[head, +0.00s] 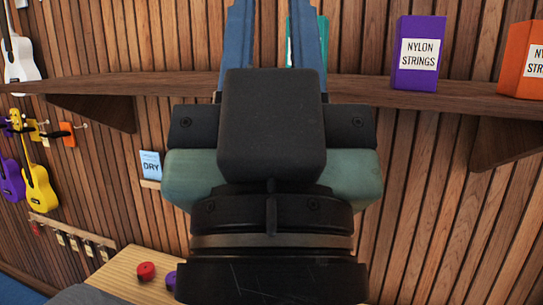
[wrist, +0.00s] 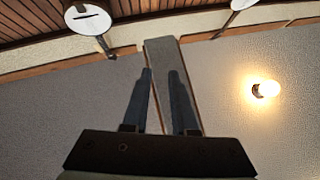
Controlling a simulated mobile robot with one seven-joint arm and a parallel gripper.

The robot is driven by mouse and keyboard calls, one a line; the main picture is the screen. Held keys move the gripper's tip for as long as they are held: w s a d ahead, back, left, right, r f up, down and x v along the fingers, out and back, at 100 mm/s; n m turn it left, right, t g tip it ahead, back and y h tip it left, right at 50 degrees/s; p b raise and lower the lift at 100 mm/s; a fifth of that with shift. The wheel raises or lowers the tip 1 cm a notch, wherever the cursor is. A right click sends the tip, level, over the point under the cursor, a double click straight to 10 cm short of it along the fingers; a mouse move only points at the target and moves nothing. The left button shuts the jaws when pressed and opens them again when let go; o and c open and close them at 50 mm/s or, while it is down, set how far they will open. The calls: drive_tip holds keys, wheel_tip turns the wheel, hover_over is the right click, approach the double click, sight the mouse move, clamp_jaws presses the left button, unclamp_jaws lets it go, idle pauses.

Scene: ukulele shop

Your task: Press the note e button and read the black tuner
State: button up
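My gripper (head: 272,8) points upward in front of the wall in the head view, its two blue fingers apart with nothing held between them. In the wrist view, my gripper (wrist: 160,72) shows both fingers against the ceiling, with a gap between them. A red round button (head: 146,271) and a purple round button (head: 170,281) sit on a light wooden surface (head: 115,277) at the bottom left, below my gripper. I cannot read any note letter on them. My arm hides the surface to their right. I see no black tuner in either view.
A wooden shelf (head: 400,97) crosses behind my gripper, bearing a purple strings box (head: 420,52), an orange box (head: 524,60) and a partly hidden teal box (head: 322,35). Ukuleles (head: 40,190) hang at left. A blue "DRY" card (head: 151,165) stands on a small ledge. A lamp (wrist: 267,89) glows on the ceiling.

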clamp_jaws()
idle(1.1)
